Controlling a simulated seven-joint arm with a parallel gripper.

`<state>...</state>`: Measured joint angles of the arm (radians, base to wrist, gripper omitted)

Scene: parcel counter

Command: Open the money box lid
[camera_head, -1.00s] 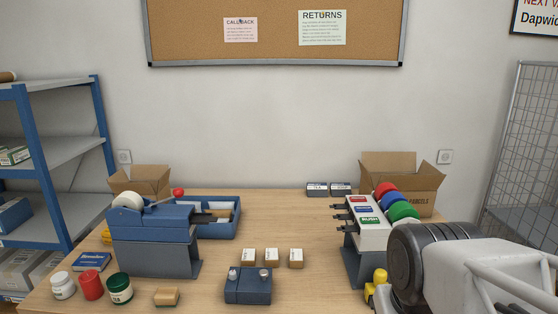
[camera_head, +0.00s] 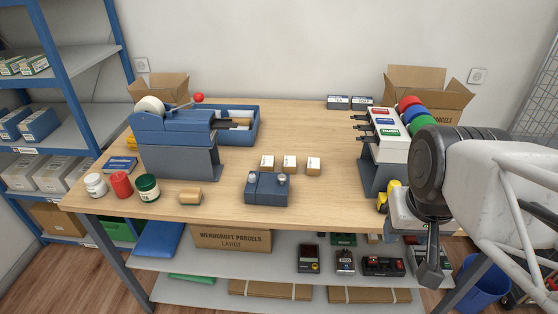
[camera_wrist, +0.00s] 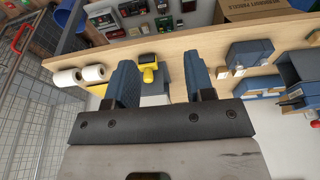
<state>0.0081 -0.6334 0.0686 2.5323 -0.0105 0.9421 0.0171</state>
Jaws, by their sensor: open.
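I cannot tell for certain which thing is the money box, and no marked lid shows. A small dark blue box (camera_head: 265,189) with two pale knobs on top stands at the front middle of the counter. A longer blue box (camera_head: 254,125) with an open top and pale contents stands behind the blue dispenser. My gripper (camera_wrist: 159,72) is open and empty in the wrist view, its two blue fingers apart. In the head view it hangs by the front right counter edge, away from both boxes.
A yellow tool (camera_wrist: 148,66) shows between my fingers in the wrist view, apart from them. The blue dispenser (camera_head: 177,135) stands left, a label-roll stand (camera_head: 386,140) right. The counter (camera_head: 320,205) is clear around the front right middle. A shelf below holds several devices.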

